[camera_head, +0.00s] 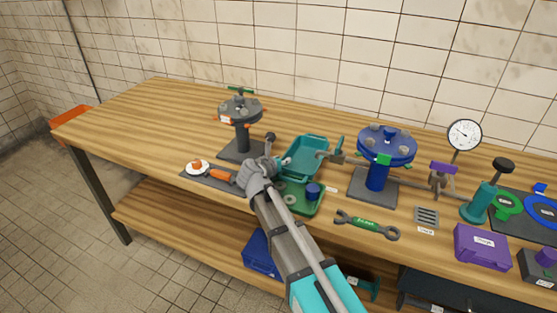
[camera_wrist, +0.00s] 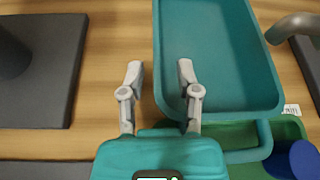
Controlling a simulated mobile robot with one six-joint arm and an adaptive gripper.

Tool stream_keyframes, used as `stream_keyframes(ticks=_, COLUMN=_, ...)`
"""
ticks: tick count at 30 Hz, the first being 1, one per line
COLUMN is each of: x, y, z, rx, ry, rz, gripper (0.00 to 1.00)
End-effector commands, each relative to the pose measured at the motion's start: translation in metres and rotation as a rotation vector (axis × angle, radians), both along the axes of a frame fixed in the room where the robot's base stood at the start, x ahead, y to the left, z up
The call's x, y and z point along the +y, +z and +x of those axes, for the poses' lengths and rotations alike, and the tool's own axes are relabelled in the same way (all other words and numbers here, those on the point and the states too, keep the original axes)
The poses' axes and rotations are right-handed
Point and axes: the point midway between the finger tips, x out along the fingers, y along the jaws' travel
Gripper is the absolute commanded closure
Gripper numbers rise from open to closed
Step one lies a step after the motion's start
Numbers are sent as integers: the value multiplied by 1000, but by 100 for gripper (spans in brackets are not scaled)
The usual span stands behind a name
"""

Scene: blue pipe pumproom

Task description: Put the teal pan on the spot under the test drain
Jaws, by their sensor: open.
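The teal pan (camera_head: 309,153) is a shallow rectangular tray lying on the bench between the two flange stands. In the wrist view the pan (camera_wrist: 220,50) fills the upper middle, with a loop at its near end. My gripper (camera_wrist: 160,70) is open and empty. Its fingers appear on either side of the pan's left rim, one over wood and one over the pan; contact cannot be told. In the head view my gripper (camera_head: 283,163) is at the pan's left side. A grey pipe (camera_head: 329,155), apparently the test drain, juts from the blue stand beside the pan. No marked spot is clear.
A green tray (camera_head: 318,204) with a blue cup (camera_head: 313,191) stands in front of the pan. The grey flange stand (camera_head: 242,125) is left, the blue flange stand (camera_head: 377,178) right. A wrench (camera_head: 366,224) lies in front. The bench's far left is clear.

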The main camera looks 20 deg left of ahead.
Motion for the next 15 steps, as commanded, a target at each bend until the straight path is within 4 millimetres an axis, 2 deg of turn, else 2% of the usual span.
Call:
stream_keyframes(ticks=10, x=0, y=3, z=0, rx=0, ry=0, rz=0, gripper=57)
stream_keyframes(ticks=15, x=1, y=9, z=-14, rx=0, ry=1, rz=0, gripper=57)
